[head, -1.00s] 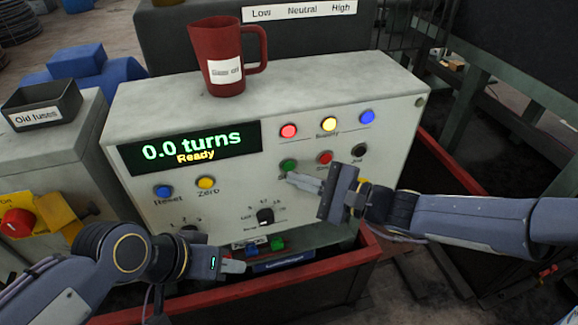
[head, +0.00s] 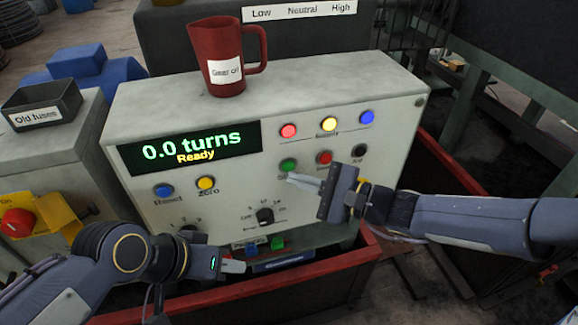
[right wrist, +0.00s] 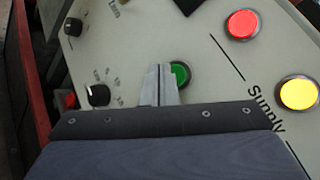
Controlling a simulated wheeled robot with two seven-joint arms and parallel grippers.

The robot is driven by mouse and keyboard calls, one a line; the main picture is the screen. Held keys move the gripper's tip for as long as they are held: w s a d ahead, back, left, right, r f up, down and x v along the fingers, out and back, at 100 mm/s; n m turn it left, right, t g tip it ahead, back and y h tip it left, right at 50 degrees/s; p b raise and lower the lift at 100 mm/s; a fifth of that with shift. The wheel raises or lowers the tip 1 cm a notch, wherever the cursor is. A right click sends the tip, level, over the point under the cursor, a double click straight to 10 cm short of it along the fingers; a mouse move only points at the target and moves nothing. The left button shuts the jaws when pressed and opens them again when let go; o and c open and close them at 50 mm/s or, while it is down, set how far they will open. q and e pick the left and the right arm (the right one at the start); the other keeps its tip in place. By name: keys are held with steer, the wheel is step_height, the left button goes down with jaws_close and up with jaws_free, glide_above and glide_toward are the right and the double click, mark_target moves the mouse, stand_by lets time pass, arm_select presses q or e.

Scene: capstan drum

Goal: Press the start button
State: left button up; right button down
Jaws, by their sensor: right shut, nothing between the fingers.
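The green button (head: 289,165), with a label under it partly covered by my gripper, is on the front of the control box (head: 240,110). It also shows in the right wrist view (right wrist: 180,74). The display (head: 190,147) reads "0.0 turns" and "Ready". My right gripper (head: 290,178) is shut and empty, its fingertips just below the green button. In the right wrist view its fingertips (right wrist: 160,68) overlap the button's edge; I cannot tell whether they touch. My left gripper (head: 240,266) is low, below the panel; its fingers are too unclear to judge.
A red button (head: 324,158) and black button (head: 359,151) sit right of the green one. Blue Reset (head: 163,191) and yellow Zero (head: 206,183) are left. A red jug (head: 225,75) stands on the box.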

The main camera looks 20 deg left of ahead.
steer(key=shift+w+a, duration=0.1)
steer(key=shift+w, duration=0.05)
steer(key=shift+w+a, duration=0.15)
steer(key=shift+w, duration=0.05)
